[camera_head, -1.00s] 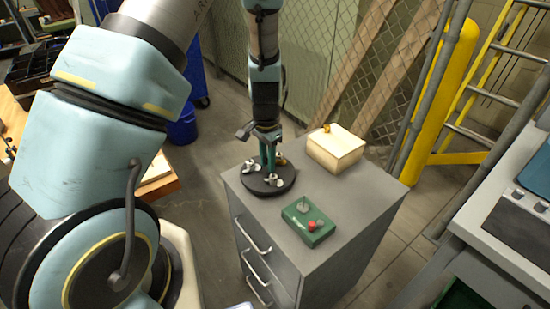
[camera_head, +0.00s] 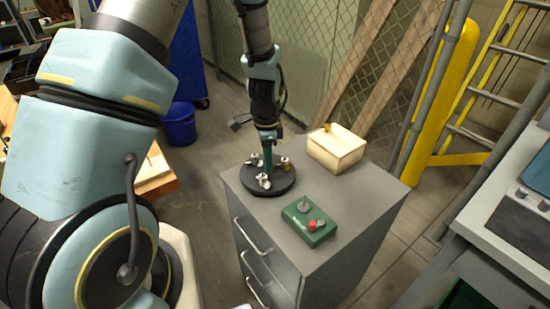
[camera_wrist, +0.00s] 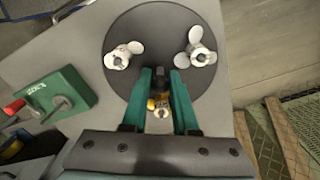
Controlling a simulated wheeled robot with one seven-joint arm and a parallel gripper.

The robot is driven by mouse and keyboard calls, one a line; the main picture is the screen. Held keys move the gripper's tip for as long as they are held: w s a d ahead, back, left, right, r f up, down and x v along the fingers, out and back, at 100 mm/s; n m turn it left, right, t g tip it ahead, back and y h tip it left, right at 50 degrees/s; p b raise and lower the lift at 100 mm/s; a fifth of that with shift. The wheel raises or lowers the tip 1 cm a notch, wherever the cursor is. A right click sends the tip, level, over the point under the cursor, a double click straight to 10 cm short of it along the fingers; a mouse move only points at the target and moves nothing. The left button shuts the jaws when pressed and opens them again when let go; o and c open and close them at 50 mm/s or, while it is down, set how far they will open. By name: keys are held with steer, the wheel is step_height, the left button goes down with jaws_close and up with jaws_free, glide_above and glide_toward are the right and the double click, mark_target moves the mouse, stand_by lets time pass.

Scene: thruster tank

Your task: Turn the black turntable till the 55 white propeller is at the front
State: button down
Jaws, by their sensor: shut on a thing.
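The black turntable (camera_head: 287,184) sits on the grey cabinet's left rear corner. It also shows in the wrist view (camera_wrist: 158,28). Two white propellers stand on it: one (camera_head: 264,182) at the front left, one (camera_head: 257,160) at the rear left. In the wrist view they are at the left (camera_wrist: 121,54) and right (camera_wrist: 195,48). A brass-coloured propeller (camera_head: 285,163) is at the right, partly hidden by my fingers in the wrist view (camera_wrist: 160,106). No size numbers are readable. My gripper (camera_wrist: 160,78), with green fingers, is shut on the dark central knob (camera_wrist: 160,84).
A cream box (camera_head: 336,147) with a brass-coloured knob is behind right. The cabinet top (camera_head: 360,205) is clear at the right front.

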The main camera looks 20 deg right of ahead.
steer(key=shift+m, duration=0.4)
steer(key=m, duration=0.3)
steer(key=shift+p, duration=0.3)
steer(key=shift+m+p, duration=0.6)
steer(key=shift+m, duration=1.1)
